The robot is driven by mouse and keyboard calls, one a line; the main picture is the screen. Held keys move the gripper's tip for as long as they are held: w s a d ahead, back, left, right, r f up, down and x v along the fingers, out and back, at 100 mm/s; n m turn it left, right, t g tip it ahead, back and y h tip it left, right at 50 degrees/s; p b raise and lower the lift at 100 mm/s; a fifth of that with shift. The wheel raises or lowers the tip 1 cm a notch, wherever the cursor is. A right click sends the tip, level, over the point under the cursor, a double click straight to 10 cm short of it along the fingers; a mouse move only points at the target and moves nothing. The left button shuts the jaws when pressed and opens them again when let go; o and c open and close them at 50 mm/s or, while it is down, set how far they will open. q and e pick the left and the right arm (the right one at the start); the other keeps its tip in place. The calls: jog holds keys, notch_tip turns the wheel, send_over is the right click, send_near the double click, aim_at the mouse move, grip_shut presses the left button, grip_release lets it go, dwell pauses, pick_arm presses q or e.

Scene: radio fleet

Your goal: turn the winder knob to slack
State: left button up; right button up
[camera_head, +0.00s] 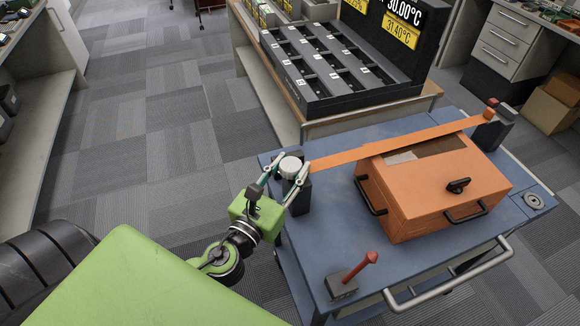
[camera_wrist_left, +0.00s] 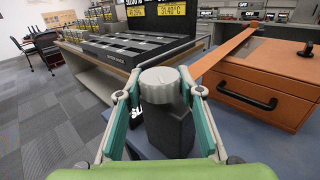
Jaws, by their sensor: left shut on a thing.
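The winder knob (camera_head: 290,165) is a pale round knob on top of a dark block (camera_head: 299,196) at the left edge of the blue cart. In the left wrist view the knob (camera_wrist_left: 160,88) is ribbed with a mark on its top, above the dark post (camera_wrist_left: 170,130). My left gripper (camera_head: 289,168) is shut on the knob, one finger on each side; it also shows in the left wrist view (camera_wrist_left: 158,92). An orange strap (camera_head: 400,144) runs from the block across the orange box to a post (camera_head: 488,118) at the far right. My right gripper is not in view.
The orange box (camera_head: 425,203) with black handles stands on the blue cart (camera_head: 322,243). A red lever (camera_head: 361,267) stands at the cart's front. A black compartment tray (camera_head: 355,106) sits on a bench behind. Grey carpet floor (camera_head: 150,130) is free at left.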

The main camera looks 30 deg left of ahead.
pick_arm(q)
jog(key=n+y+p, duration=0.1)
jog(key=y, duration=0.1)
jog(key=shift+r+n+y, duration=0.1)
jog(key=shift+n+y, duration=0.2)
jog(key=shift+n, duration=0.1)
jog(key=shift+d+n+g+y, duration=0.1)
jog(key=shift+n+g+y, duration=0.2)
jog(key=shift+n+y, duration=0.65)
jog(key=shift+n+g+y+p, duration=0.2)
jog(key=shift+n+g+y, duration=0.6)
jog(key=shift+y, duration=0.75)
jog(key=shift+n+g+y+p, duration=0.15)
jog(key=shift+n+g+y, duration=0.45)
jog(key=shift+n+y, duration=0.65)
jog(key=shift+y, duration=0.45)
jog(key=o, duration=1.1)
